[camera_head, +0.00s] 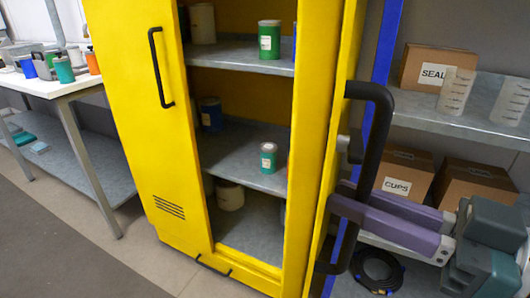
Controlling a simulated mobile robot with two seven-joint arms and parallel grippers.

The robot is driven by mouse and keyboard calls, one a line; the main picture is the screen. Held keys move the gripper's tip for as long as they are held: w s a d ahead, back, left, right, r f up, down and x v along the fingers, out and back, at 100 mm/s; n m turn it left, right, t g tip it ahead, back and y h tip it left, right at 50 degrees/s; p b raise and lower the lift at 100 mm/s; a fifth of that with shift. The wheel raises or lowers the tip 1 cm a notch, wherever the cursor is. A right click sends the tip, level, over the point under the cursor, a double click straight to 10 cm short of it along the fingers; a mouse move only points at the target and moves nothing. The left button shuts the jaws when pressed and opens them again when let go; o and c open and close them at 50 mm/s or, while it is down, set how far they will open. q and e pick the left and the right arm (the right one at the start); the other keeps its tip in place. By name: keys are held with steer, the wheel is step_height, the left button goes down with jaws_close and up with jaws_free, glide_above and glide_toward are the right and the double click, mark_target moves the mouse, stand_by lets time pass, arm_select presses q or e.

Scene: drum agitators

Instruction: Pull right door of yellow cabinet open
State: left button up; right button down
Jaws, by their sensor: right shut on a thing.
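The yellow cabinet (258,270) stands in the middle of the view. Its right door (323,190) is swung outward and seen nearly edge-on, so the shelves behind it show. The black handle (376,125) of the right door is on its right side in the picture. My right gripper (352,198) comes in from the lower right, its purple fingers shut on the lower part of this handle. The fingertips are partly hidden by the handle. The left door (135,130) with its own black handle (160,68) covers the left part of the cabinet. My left gripper is out of view.
Green-labelled cans (269,42) and other containers stand on the cabinet shelves. At the right, a shelf rack with a blue post (385,45) holds cardboard boxes (405,175) and clear beakers, close to my right arm. A white-topped table (55,85) stands left. Floor in front is clear.

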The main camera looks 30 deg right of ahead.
steer(key=c, duration=0.8)
jaws_free()
steer(key=shift+c, duration=0.2)
steer(key=p+v, duration=0.1)
steer(key=v, duration=0.8)
steer(key=shift+s+d, duration=0.2)
steer(key=shift+s, duration=0.15)
